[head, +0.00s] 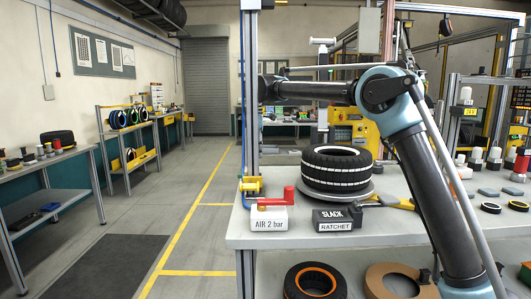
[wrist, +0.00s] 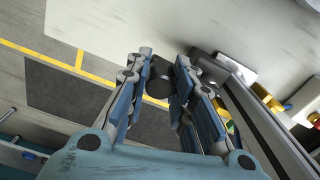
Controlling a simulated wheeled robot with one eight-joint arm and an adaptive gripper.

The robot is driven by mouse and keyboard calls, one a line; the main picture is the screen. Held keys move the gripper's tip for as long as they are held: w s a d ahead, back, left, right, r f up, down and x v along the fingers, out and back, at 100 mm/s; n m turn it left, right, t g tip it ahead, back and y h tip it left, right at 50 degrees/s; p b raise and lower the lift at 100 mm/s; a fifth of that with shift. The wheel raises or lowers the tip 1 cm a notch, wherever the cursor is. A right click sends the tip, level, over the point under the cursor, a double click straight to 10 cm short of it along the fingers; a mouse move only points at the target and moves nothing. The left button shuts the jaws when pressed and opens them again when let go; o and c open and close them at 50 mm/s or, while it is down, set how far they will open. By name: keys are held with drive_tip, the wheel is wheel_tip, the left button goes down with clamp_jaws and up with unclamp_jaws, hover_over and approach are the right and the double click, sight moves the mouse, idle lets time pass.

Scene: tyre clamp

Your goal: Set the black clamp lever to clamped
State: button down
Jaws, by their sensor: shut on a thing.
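In the wrist view my gripper (wrist: 159,88) has its two blue-padded fingers closed on a dark, round-ended piece (wrist: 159,80), which looks like the knob of the black clamp lever. The rest of the lever is hidden behind the fingers. In the head view my arm reaches left above the bench, and its far end is at the upright post (head: 249,130), well above the tyre. The lever cannot be made out there. The black tyre (head: 338,168) with white stripes lies flat on a round grey plate below my arm.
On the bench (head: 290,237) stand a white AIR 2 bar box (head: 269,219) with a red handle, and a black ratchet box (head: 333,217) marked SLACK. Several small parts stand at the right. Open floor with yellow lines and a dark mat (head: 105,265) lies left.

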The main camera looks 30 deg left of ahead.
idle(0.4)
drive_tip(key=c, duration=1.4)
unclamp_jaws()
drive_tip(key=shift+o, duration=0.2)
drive_tip(key=shift+r, duration=0.15)
wheel_tip(320, 180, up, 12)
drive_tip(key=shift+f, duration=0.2)
drive_tip(key=shift+w, duration=0.1)
